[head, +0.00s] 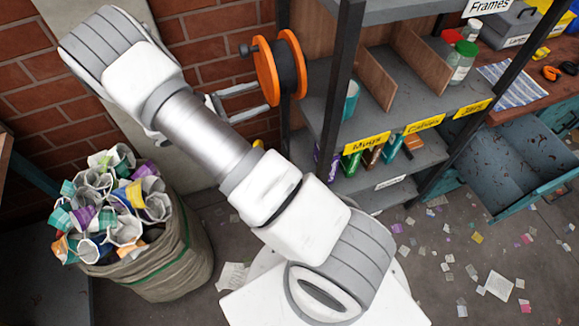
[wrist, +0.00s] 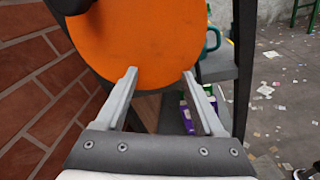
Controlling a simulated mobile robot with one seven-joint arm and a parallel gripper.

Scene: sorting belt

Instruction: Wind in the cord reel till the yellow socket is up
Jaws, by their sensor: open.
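The cord reel has two orange discs (head: 267,72) around a black drum (head: 287,66) and is mounted by the shelf post in the head view. A dark crank knob (head: 246,50) sticks out from its left face. My gripper (head: 260,97) is open and empty, with its fingers pointing at the lower part of the near disc. In the wrist view the disc (wrist: 150,45) fills the space ahead of my gripper (wrist: 160,72), and a dark part, probably the knob (wrist: 70,5), shows at the top left. A small yellow piece (head: 258,143) shows below the reel, partly behind my arm; I cannot tell if it is the socket.
A brick wall (head: 215,50) stands close on the left. A sack (head: 185,265) full of cups stands below my arm. The shelf unit (head: 345,60) with labelled bays is right of the reel. Paper scraps litter the floor (head: 430,260) at the right.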

